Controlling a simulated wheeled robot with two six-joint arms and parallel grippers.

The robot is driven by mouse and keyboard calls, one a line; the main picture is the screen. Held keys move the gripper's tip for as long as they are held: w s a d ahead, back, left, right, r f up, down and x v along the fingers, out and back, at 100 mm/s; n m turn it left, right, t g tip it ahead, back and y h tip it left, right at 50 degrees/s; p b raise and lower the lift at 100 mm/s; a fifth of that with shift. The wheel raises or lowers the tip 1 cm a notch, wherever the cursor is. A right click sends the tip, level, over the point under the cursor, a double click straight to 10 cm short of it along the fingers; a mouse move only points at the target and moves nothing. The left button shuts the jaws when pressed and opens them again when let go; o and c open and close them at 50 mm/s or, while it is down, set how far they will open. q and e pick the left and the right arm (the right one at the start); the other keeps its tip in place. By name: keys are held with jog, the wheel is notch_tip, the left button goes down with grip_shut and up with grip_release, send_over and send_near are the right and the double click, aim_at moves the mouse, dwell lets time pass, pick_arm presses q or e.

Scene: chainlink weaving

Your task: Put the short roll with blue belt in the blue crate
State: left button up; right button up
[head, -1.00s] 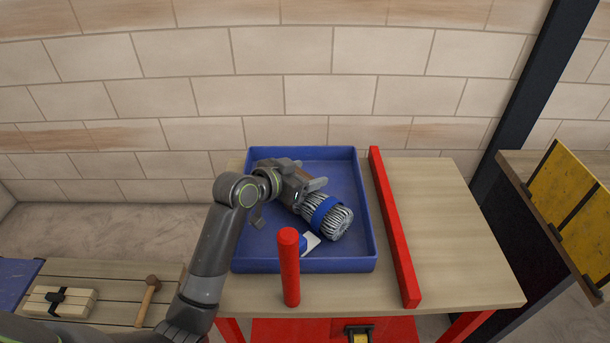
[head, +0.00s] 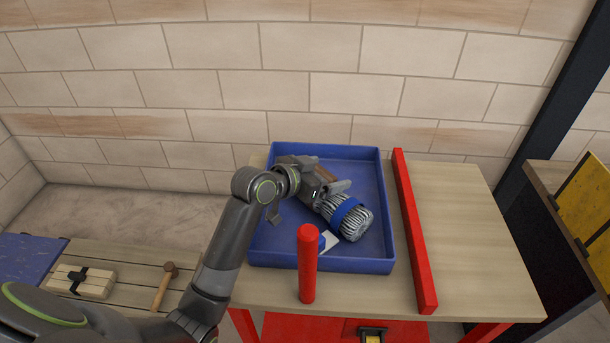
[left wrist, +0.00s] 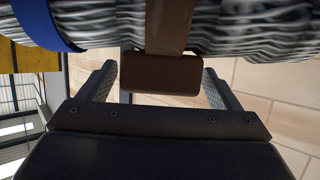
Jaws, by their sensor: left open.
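The short roll (head: 360,226) of grey wire mesh, with a blue belt (head: 343,212) around it, lies inside the blue crate (head: 340,265). Its far end is hidden behind my left gripper (head: 328,186). The gripper is open at the roll, low over the crate. In the left wrist view the mesh roll (left wrist: 255,25) and its blue belt (left wrist: 42,22) cross the top. A brown handle-like piece (left wrist: 160,75) on the roll sits between the open fingers; I see gaps on both sides. My right gripper is not in view.
A red upright post (head: 307,265) stands in front of the crate. A long red bar (head: 415,230) runs along the crate's right side. The wooden tabletop (head: 470,230) right of the bar is clear. A mallet (head: 163,285) and tied wood blocks (head: 85,281) lie on a lower bench at left.

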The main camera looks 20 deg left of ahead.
pick_arm(q)
jog(key=v, duration=1.1)
jog(key=shift+p, duration=0.3)
jog(key=shift+s+f, duration=0.1)
